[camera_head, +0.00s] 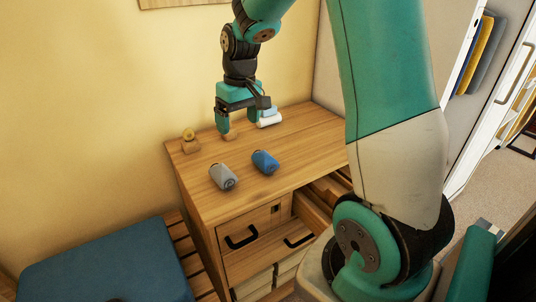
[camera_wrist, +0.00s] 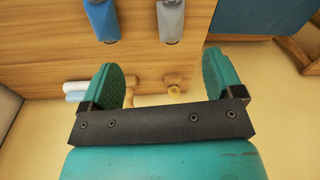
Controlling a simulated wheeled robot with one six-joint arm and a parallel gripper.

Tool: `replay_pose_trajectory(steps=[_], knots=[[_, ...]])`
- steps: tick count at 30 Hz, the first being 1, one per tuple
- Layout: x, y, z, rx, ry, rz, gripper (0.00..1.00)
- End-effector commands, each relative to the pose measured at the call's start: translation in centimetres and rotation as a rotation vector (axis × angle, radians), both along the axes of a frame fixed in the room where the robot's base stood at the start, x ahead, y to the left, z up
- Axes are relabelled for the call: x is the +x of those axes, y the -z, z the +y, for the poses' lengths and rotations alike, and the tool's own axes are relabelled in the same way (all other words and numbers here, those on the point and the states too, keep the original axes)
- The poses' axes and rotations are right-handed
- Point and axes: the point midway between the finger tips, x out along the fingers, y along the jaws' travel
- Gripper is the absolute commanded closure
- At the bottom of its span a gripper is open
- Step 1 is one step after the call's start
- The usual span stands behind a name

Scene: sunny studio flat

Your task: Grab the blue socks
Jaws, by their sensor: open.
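The blue socks (camera_head: 264,161) are a rolled bundle lying on top of the wooden dresser (camera_head: 300,130). In the wrist view the blue socks (camera_wrist: 101,20) are at the top edge, partly cut off. A grey rolled bundle (camera_head: 223,177) lies to their left in the head view and to their right in the wrist view (camera_wrist: 171,20). My gripper (camera_head: 238,122) is over the back of the dresser top, behind the blue socks and apart from them. It points down. In the wrist view its fingers (camera_wrist: 162,68) are spread, with nothing held between them.
A white roll (camera_head: 269,118) lies at the back near the wall. A small wooden item with a yellow top (camera_head: 188,141) stands at the back left corner. A drawer (camera_head: 315,211) is partly open at the right front. A blue cushion (camera_head: 105,265) is lower left.

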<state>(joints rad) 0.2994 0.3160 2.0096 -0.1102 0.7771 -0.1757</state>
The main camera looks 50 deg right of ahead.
Motion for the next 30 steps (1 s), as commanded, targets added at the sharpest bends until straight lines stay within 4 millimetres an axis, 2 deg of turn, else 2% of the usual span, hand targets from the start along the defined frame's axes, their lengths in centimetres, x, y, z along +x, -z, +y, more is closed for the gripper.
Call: replay_pose_trajectory(steps=[1, 3, 7, 11, 21, 25, 30], knots=[[0.6, 0.5, -3.4, -0.016, 0.066, 0.021, 0.14], [0.9, 1.5, -6.8, -0.036, 0.129, 0.041, 0.14], [0.9, 2.8, -10.3, -0.055, 0.19, 0.062, 0.14], [0.8, 4.8, -10.9, -0.058, 0.201, 0.07, 0.14], [0.7, 12.3, -10.7, -0.057, 0.199, 0.069, 0.14], [0.8, 14.1, -10.7, -0.057, 0.199, 0.067, 0.14], [0.8, 15.2, -10.7, -0.057, 0.198, 0.066, 0.14]])
